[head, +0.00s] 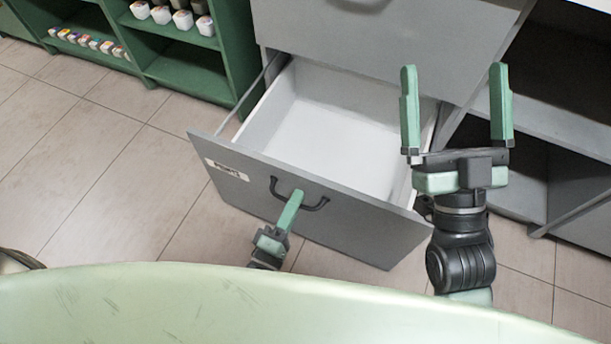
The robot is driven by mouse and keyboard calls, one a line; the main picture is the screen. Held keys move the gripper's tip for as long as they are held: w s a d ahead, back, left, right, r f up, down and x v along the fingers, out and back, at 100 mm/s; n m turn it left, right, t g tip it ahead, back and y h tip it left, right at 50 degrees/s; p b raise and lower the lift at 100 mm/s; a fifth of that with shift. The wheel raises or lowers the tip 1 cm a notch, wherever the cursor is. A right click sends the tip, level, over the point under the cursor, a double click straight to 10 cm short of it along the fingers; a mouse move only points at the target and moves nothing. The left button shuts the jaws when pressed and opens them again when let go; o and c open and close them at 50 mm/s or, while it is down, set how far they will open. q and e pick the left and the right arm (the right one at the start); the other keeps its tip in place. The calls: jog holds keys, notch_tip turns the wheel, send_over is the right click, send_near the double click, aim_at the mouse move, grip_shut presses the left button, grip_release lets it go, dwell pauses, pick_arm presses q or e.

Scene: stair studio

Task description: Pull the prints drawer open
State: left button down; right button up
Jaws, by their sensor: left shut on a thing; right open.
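The prints drawer (330,213) is a grey-fronted drawer with a white interior, pulled well out of the grey cabinet; its inside looks empty. A small white label (227,170) sits at the left of its front, too small to read surely. Its dark bow handle (313,207) is at the middle of the front. My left gripper (293,200) is shut on the handle, its green fingers seen nearly edge-on. My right gripper (456,100) is open and empty, fingers pointing up, to the right of the drawer in the picture.
Another grey drawer front (390,40) above is closed. A green shelf unit (185,65) with small white pots and coloured items stands at the upper left. Open grey shelving (560,105) is at the right. Tiled floor (110,165) at left is clear.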

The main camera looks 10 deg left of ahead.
pick_arm(q)
jog(key=shift+v, duration=1.25)
pick_arm(e)
jog(key=shift+w+f+g, duration=0.35)
jog(key=shift+f, duration=0.2)
jog(key=shift+w+f+g, duration=0.35)
jog(key=shift+f, duration=0.15)
pick_arm(q)
jog(key=shift+r, duration=0.1)
jog(key=c, duration=1.5)
grip_release()
pick_arm(e)
jog(key=shift+a, duration=0.1)
pick_arm(q)
jog(key=shift+p+v, duration=0.7)
jog(key=shift+v, duration=3.2)
pick_arm(e)
jog(key=shift+w+f+g+h, duration=0.3)
jog(key=shift+f+g, duration=0.15)
jog(key=shift+f, duration=0.25)
jog(key=shift+w+f+g+h, duration=0.3)
jog(key=shift+f+g, duration=0.2)
jog(key=shift+f, duration=0.25)
jog(key=shift+w+f+g+h, duration=0.25)
jog(key=shift+f+g, duration=0.2)
jog(key=shift+f, duration=0.25)
